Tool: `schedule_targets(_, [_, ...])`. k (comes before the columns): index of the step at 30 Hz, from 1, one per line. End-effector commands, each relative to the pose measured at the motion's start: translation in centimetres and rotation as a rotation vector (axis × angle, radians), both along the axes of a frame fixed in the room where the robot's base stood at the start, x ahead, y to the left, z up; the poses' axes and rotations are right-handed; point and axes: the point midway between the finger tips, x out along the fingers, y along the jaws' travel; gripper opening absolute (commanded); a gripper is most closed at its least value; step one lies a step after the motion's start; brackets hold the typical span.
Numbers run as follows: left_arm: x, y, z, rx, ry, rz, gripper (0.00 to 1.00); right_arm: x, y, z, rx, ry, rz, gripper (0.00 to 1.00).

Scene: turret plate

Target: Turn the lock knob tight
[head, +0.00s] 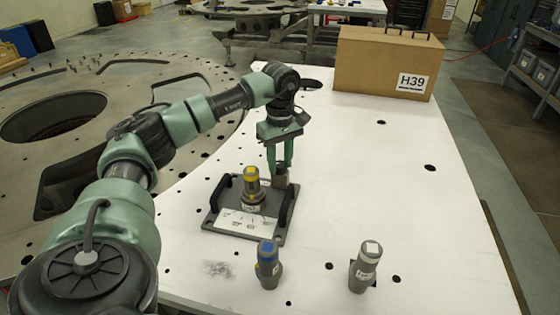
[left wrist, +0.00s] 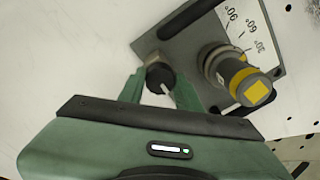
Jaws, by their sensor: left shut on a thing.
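The lock knob (left wrist: 160,78) is dark and round with a white mark, at the corner of the turret plate. In the head view the knob (head: 281,178) is partly hidden by the fingers. My left gripper (head: 280,165) comes down from above with its two fingers around it. In the left wrist view the left gripper (left wrist: 162,88) is shut on the knob. The turret plate (head: 277,238) is grey with two black handles and a white angle scale (head: 247,220). A grey post with a yellow top (head: 251,185) stands on the plate. My right gripper is not in view.
A blue-topped grey piece (head: 268,265) and a white-topped grey piece (head: 365,267) stand on the white table (head: 400,190) in front of the plate. A cardboard box marked H39 (head: 385,65) is at the back. The table's right side is clear.

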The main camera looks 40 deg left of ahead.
Motion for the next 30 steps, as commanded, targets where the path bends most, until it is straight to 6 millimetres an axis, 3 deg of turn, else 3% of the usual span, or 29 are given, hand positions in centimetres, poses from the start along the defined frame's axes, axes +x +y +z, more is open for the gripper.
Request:
schedule_targets(14, [0.1, 0.0, 0.1, -0.001, -0.003, -0.014, 0.0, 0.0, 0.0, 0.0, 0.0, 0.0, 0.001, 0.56])
schedule_targets(15, [0.1, 0.0, 0.1, -0.001, -0.003, -0.014, 0.42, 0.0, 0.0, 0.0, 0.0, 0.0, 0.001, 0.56])
schedule_targets(17, [0.1, 0.0, 0.1, -0.001, -0.002, -0.014, 0.56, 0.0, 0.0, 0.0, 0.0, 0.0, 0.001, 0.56])
schedule_targets(26, [0.0, 0.0, 0.1, 0.0, -0.001, -0.012, 0.56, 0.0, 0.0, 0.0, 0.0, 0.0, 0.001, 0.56])
schedule_targets(30, [0.1, 0.0, 1.1, 0.0, -0.004, -0.012, 0.56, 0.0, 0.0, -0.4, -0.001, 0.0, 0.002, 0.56])
